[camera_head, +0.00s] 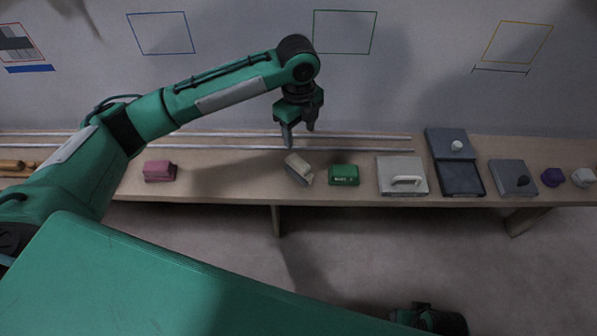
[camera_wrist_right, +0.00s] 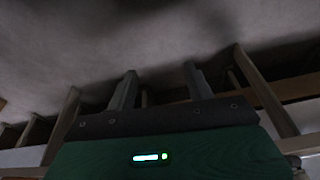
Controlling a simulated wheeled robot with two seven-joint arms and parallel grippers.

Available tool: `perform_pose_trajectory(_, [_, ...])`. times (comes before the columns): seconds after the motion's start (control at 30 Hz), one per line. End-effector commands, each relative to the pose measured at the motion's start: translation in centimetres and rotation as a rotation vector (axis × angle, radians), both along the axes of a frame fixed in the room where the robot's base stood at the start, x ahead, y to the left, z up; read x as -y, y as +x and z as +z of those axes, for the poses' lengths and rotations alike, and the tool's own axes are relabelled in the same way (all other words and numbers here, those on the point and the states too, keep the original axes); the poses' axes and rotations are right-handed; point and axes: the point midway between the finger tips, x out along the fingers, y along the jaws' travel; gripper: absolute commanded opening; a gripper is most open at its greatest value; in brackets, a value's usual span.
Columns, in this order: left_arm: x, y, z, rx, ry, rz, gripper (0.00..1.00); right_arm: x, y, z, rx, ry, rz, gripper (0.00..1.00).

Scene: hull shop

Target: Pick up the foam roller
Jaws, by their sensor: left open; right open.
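A small cream-and-grey piece (camera_head: 299,169) lies at an angle on the bench, left of a green box; it looks most like the foam roller, but I cannot make out its shape for sure. My left gripper (camera_head: 299,138) points down above and slightly behind it, fingers apart and empty. A gap between the fingertips and the piece seems to show. My right gripper (camera_wrist_right: 160,88) shows in the right wrist view with its two fingers apart and nothing between them, facing the floor and bench supports.
On the long wooden bench (camera_head: 225,184) are a pink block (camera_head: 160,171), the green box (camera_head: 344,175), a pale slab with a handle (camera_head: 390,182), a dark open case (camera_head: 460,180), a grey box (camera_head: 506,170), and purple (camera_head: 551,177) and white (camera_head: 583,178) lumps. Rails run behind.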

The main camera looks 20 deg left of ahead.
Motion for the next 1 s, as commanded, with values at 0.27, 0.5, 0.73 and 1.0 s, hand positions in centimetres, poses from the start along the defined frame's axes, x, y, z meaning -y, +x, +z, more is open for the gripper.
perform_pose_trajectory(0.27, [-0.7, 0.3, -1.4, -0.012, 0.019, -0.022, 0.56, -0.1, 0.0, 0.3, 0.008, 0.002, 0.000, 0.53])
perform_pose_trajectory(0.5, [-0.7, 0.3, -6.1, -0.010, 0.019, -0.020, 0.56, 0.0, 0.0, 1.6, 0.022, 0.005, 0.000, 0.53])
perform_pose_trajectory(0.73, [-0.6, 0.3, -7.9, -0.009, 0.017, -0.021, 0.56, 0.0, -0.1, 2.2, 0.027, 0.005, 0.000, 0.53])
perform_pose_trajectory(1.0, [-0.4, 0.3, -10.9, -0.010, 0.018, -0.021, 0.56, 0.1, 0.0, 2.7, 0.036, 0.005, 0.000, 0.53])
